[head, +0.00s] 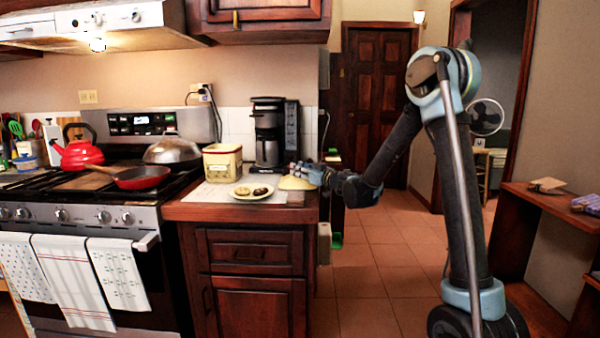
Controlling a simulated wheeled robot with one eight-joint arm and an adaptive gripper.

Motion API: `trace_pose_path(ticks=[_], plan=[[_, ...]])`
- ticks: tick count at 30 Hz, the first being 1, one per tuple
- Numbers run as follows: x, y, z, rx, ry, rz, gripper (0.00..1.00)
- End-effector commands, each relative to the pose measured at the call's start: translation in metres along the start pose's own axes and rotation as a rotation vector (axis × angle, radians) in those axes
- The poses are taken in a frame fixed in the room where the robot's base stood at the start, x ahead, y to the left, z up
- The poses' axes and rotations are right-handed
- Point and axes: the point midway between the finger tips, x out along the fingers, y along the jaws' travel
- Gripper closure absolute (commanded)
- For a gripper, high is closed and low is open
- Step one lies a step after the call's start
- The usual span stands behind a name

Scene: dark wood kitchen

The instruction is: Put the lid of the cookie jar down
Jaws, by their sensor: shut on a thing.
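The cookie jar (222,165) is a cream and yellow square canister standing on the counter, and its top looks open. Its pale yellow lid (294,183) is at the counter's right end, right of the plate. My gripper (308,173) reaches in from the right and is shut on the lid. The fingers are small here and partly hidden by the lid. The lid is at or just above the counter; I cannot tell whether it touches.
A plate (240,196) with cookies lies between jar and lid. A coffee maker (270,135) stands behind. A stove with a red pan (145,178) and a red kettle (77,150) is at left. The counter (225,212) ends just right of the lid.

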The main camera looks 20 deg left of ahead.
Motion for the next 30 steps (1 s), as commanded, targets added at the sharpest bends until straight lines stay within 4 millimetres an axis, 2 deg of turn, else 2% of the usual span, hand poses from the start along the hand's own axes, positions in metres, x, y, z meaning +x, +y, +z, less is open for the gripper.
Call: trace_pose_path(ticks=[3,4,6,7,17,20,23,30], plan=[[0.0,0.0,0.001,0.0,0.0,0.0,1.0],[0.0,0.0,0.001,0.0,0.0,-0.001,0.72],[0.001,-0.001,0.001,0.0,0.0,-0.001,0.56],[0.001,-0.001,0.001,0.0,0.0,-0.001,0.54],[0.001,-0.001,0.0,0.0,0.0,-0.001,0.54],[-0.005,-0.001,0.0,0.0,0.0,0.0,0.54],[-0.017,0.0,-0.001,0.0,0.0,0.0,0.54],[-0.064,0.0,-0.001,0.001,0.0,0.001,0.54]])
